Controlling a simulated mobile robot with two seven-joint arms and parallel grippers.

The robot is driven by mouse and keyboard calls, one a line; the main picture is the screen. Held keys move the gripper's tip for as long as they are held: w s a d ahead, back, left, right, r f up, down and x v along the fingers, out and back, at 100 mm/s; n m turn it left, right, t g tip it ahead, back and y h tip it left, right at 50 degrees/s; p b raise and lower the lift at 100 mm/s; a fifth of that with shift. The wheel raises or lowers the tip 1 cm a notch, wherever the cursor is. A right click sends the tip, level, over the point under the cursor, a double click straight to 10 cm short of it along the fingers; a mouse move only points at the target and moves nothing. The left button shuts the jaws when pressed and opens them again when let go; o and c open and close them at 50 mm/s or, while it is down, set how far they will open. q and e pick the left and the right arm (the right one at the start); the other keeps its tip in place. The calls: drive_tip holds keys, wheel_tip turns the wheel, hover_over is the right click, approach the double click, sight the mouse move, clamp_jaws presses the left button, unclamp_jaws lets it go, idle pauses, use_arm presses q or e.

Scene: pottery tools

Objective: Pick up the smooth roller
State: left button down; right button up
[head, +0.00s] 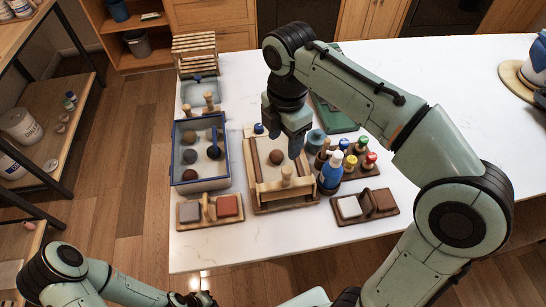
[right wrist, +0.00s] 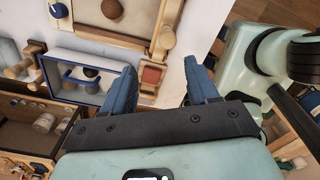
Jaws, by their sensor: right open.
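No roller can be told for certain as the smooth one. A pale wooden bar-like piece (head: 286,188) with an upright knob lies across the front of the wooden-framed tray (head: 250,172), behind which sits a brown ball (head: 276,157). In the right wrist view the tray (right wrist: 130,36) and ball (right wrist: 112,9) show at the top. My right gripper (head: 284,144) is open and empty, above the tray's back part in the head view; its blue fingers (right wrist: 160,66) also show apart in the wrist view. My left gripper (head: 198,298) is only partly seen at the bottom edge.
Left of the tray is a blue-rimmed box (head: 203,184) with several balls. A blue bottle (head: 330,172) and several colour-capped bottles (head: 364,162) stand close on the right. Small block holders (head: 210,221) line the front.

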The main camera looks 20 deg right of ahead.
sight(287, 169)
drive_tip(key=f, duration=0.2)
drive_tip(key=s+f+b, duration=0.1)
drive_tip(key=f, duration=0.4)
drive_tip(key=shift+s+d+b, duration=0.1)
drive_tip(key=shift+s+b, duration=0.2)
drive_tip(key=shift+b, duration=0.05)
drive_tip(key=shift+w+f, duration=0.15)
drive_tip(key=shift+f, duration=0.3)
drive_tip(key=f, duration=0.4)
drive_tip(key=shift+d+f+b, duration=0.2)
drive_tip(key=shift+f+b, duration=0.15)
drive_tip(key=shift+f, duration=0.05)
use_arm(q)
drive_tip(key=s+f, duration=0.3)
drive_tip(key=shift+s, duration=0.25)
use_arm(e)
clamp_jaws()
